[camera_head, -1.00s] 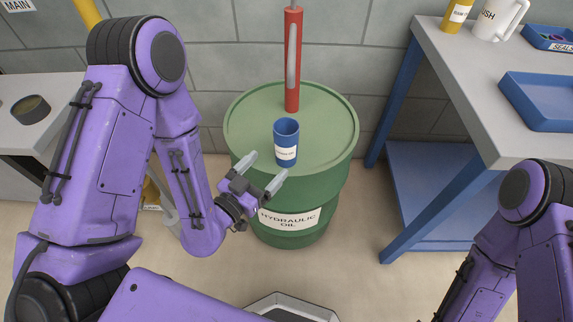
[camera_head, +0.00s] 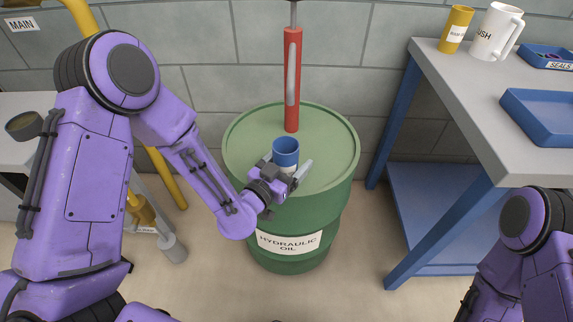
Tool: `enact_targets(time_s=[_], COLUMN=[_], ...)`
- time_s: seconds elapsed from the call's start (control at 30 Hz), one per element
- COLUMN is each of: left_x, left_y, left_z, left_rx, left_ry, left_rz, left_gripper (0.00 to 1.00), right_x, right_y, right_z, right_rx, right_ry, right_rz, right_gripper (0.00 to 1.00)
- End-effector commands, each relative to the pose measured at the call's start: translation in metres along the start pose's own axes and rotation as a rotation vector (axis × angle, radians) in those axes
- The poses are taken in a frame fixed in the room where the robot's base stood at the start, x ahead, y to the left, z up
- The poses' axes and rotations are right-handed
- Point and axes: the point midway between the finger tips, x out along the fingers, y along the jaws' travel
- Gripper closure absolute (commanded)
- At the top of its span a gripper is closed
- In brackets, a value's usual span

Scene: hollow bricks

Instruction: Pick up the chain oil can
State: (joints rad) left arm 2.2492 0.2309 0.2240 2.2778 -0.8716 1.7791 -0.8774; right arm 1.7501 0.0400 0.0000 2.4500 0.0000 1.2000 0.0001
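A blue cylindrical can (camera_head: 286,152) stands upright on the green hydraulic oil drum (camera_head: 240,150), in front of the red pump tube. Its lower part and label are mostly hidden by my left gripper. My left gripper (camera_head: 286,162) is at the can's front, with its fingers apart, one on each side of the can. Whether either finger touches the can cannot be told. A yellow can (camera_head: 456,28) with a label too small to read stands on the right bench. My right gripper is out of view; only arm links show at lower right.
The red pump tube (camera_head: 292,80) rises from the drum close behind the can. The right bench (camera_head: 450,90) holds a white jug (camera_head: 497,32) and blue trays (camera_head: 545,115). A yellow pipe (camera_head: 165,178) is at the left. Floor between drum and bench is clear.

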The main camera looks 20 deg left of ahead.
Motion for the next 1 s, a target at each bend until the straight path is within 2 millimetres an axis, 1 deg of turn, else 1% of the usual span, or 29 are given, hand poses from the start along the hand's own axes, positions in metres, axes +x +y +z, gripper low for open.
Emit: enact_targets(time_s=[0.03,0.07,0.1,0.17,0.43,0.57,0.7,0.77,0.93,1.0], left_x=[0.0,0.0,0.0,0.0,0.0,0.0,0.0,-0.009,-0.034,-0.041], left_y=[0.0,0.0,0.0,0.0,0.0,0.0,-0.001,0.002,0.009,0.012], left_z=[0.0,0.0,0.0,0.0,-0.002,-0.012,-0.037,-0.045,-0.077,-0.092], left_rx=[0.0,0.0,0.0,0.0,0.001,0.001,0.002,0.001,0.002,0.001], left_ry=[0.0,0.0,0.0,0.0,0.001,0.003,0.004,0.003,0.003,-0.002], left_rz=[0.0,0.0,0.0,0.0,0.0,0.0,0.0,0.002,0.001,0.002], left_gripper=[0.39,0.48,0.61,0.81,0.82,0.82,0.82,0.82,0.82,0.82], right_x=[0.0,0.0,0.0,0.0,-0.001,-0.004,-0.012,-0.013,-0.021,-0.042], right_y=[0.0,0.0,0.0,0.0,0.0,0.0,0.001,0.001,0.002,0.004], right_z=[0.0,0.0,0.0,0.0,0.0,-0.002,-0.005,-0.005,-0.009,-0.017], right_rx=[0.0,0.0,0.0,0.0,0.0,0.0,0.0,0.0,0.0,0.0], right_ry=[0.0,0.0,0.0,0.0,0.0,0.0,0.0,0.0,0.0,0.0], right_rz=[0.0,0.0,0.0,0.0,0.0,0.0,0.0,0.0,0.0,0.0], right_gripper=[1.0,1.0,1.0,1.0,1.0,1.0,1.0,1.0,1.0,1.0])
